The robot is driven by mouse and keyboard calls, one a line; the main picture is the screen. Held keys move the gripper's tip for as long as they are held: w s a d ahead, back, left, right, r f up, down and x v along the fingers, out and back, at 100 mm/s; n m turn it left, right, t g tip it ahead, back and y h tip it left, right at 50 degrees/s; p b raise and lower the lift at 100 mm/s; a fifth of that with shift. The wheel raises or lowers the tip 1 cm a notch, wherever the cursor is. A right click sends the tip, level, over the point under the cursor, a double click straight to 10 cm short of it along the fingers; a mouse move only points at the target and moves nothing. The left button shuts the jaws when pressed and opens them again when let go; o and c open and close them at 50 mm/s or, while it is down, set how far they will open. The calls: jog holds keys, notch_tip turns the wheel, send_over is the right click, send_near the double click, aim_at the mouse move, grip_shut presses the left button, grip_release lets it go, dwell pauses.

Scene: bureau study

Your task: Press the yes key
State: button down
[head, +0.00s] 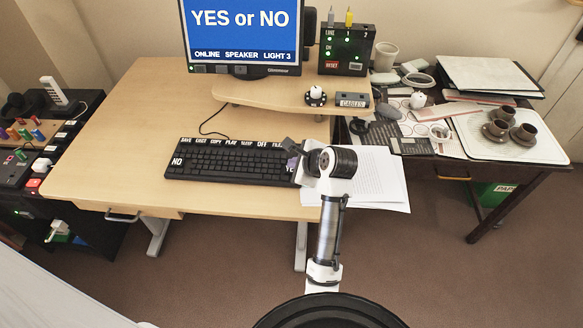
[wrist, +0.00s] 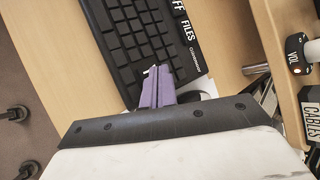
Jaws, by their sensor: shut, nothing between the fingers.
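The black keyboard (head: 230,166) lies on the desk, and its right end is partly covered by my arm. A white NO label (head: 177,161) shows at its left end. At its right end, beside my arm, a partly covered white label starting with Y (head: 291,178) shows; the rest of the yes key is hidden. My gripper (head: 292,151) is over the right end of the keyboard. In the wrist view my gripper's purple fingers (wrist: 160,76) are shut and empty, over the keyboard (wrist: 137,38). A small white mark shows at their tips. I cannot tell whether they touch a key.
The monitor (head: 243,27) reads "YES or NO". A raised shelf (head: 262,94) holds a round knob (head: 316,96) and a CABLES block (head: 352,100). Papers (head: 375,178) lie right of my arm. The desk front (head: 190,193) is clear.

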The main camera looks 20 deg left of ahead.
jog(key=shift+f, duration=0.45)
dwell(0.7)
jog(key=shift+r+p, duration=0.15)
jog(key=shift+p, duration=0.2)
jog(key=shift+r+p, duration=0.75)
jog(key=shift+p, duration=0.4)
notch_tip(320, 180, up, 5)
jog(key=p, duration=0.6)
